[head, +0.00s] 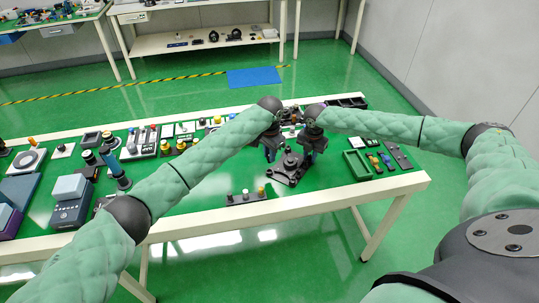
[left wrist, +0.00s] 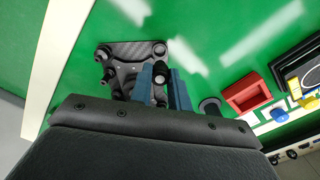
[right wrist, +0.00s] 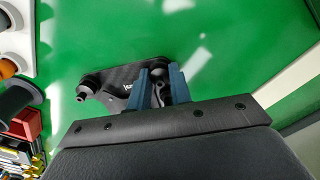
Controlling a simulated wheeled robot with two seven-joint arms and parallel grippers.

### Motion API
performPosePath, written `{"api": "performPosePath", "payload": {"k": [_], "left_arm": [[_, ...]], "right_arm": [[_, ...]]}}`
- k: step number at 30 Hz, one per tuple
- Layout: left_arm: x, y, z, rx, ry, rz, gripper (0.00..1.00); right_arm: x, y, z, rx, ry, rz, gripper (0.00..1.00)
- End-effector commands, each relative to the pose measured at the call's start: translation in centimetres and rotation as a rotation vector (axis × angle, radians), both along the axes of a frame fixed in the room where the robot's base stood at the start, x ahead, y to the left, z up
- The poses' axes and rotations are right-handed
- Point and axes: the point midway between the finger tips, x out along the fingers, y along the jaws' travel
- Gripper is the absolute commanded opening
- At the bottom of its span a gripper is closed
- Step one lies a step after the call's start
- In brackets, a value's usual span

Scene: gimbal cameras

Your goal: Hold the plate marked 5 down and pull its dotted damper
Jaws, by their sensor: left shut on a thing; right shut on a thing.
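A dark plate (head: 285,179) with several black posts and knobs lies on the green table top, near its front edge. It also shows in the left wrist view (left wrist: 135,50) and the right wrist view (right wrist: 118,76). My left gripper (head: 269,156) is at the plate's left side, its blue fingers shut on a black knob (left wrist: 160,73). My right gripper (head: 311,158) is at the plate's right side, shut on a dark part (right wrist: 158,88) mostly hidden between its fingers. A small pale mark on the plate is too small to read. I cannot make out any dots.
A small bar with several knobs (head: 246,197) lies at the front edge. A green tray (head: 356,166) and small parts are to the right. Buttons, switches and boxes (head: 72,200) fill the left of the table. Bare green table lies around the plate.

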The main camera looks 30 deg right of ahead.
Motion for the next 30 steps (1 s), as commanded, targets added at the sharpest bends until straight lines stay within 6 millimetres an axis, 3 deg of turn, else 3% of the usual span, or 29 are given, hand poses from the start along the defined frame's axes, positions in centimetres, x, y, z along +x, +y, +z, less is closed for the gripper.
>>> {"api": "performPosePath", "payload": {"k": [2,3,6,20,30], "left_arm": [[0.0,0.0,0.0,0.000,0.000,0.000,0.00],[0.0,0.0,0.0,0.000,0.000,0.000,0.00],[0.0,0.0,-0.1,0.000,0.000,0.000,0.00],[0.0,0.0,0.0,0.000,0.000,0.000,0.00],[0.0,0.0,0.0,0.000,0.000,0.000,0.00]], "right_arm": [[-0.1,0.0,-0.2,0.000,0.002,0.000,0.00],[-0.1,0.0,-0.2,0.000,0.002,0.000,0.26],[-0.1,0.0,-0.1,-0.001,0.001,0.000,0.46],[0.0,0.0,0.7,0.001,-0.001,0.000,0.46],[0.0,0.0,6.5,0.000,-0.001,0.001,0.46]]}}
